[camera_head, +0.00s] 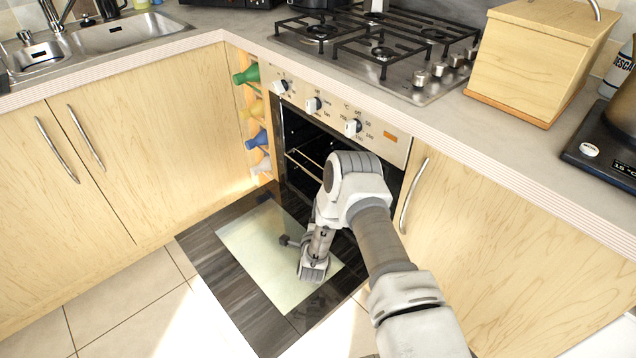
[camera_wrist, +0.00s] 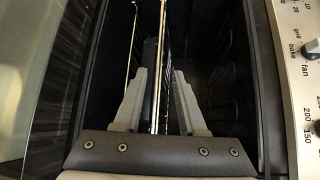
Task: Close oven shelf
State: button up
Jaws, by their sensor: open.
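The oven (camera_head: 345,125) stands under the hob, with its door (camera_head: 250,235) folded down flat and its cavity open. A wire oven shelf (camera_head: 305,167) shows inside the dark cavity. In the wrist view, which is turned sideways, the shelf's thin bright edge (camera_wrist: 156,95) runs between the two fingers. My gripper (camera_wrist: 160,73) is open, with one pale finger on each side of that edge. I cannot tell whether either finger touches it. In the head view my arm reaches down over the open door and hides part of the cavity; the fingertips are not clear there.
The control panel (camera_head: 335,115) with white knobs is above the cavity. A bottle rack (camera_head: 255,120) is left of the oven, and a cupboard (camera_head: 490,240) with a handle is on the right. Tiled floor (camera_head: 130,310) lies clear in front.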

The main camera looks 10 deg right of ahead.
aim_at(318, 178)
jog(key=shift+b+x, duration=3.2)
jog(key=shift+x, duration=5.45)
jog(key=shift+a, duration=0.1)
grip_shut()
